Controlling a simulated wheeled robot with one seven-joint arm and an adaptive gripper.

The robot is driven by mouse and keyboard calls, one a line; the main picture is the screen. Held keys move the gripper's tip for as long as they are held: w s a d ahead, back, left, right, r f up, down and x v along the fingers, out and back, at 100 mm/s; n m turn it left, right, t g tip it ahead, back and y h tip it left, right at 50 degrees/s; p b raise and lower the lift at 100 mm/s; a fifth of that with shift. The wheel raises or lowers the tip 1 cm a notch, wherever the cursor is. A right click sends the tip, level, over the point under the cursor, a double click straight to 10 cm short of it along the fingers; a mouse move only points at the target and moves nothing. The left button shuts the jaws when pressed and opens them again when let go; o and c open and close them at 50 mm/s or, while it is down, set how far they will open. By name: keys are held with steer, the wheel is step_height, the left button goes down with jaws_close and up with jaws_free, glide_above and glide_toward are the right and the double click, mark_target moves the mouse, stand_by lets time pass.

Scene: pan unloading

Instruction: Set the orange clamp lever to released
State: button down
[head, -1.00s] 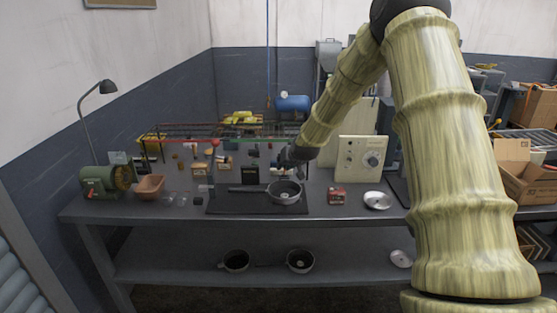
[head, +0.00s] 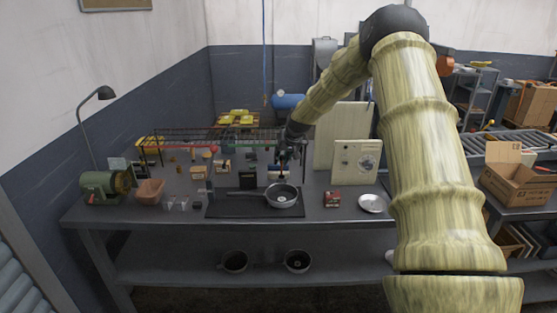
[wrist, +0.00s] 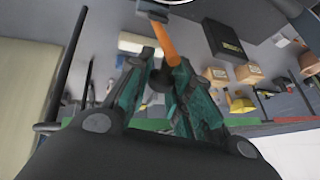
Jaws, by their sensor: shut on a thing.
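The orange clamp lever (wrist: 165,42) shows in the wrist view as a slim orange bar, slanting from a grey metal part at the top down to my fingertips. My gripper (wrist: 163,66) has teal fingers closed around the lever's lower end; the fingers partly hide that end. In the head view my gripper (head: 284,162) points down just behind the grey pan (head: 282,197) on the bench. The lever is too small to make out there, so I cannot tell its setting.
A wire rack (head: 205,137) with red and green rails stands over several small boxes behind the pan. A white panel with a dial (head: 357,162) stands to the right.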

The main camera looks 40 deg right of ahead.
steer(key=shift+w+d, duration=0.35)
steer(key=shift+w, duration=0.1)
stand_by(0.3)
steer(key=c, duration=1.5)
jaws_free()
steer(key=shift+o, duration=1.2)
steer(key=shift+d+f, duration=0.1)
steer(key=shift+f, duration=0.1)
steer(key=shift+r, duration=0.2)
steer(key=v, duration=1.1)
steer(key=shift+s+r, duration=0.25)
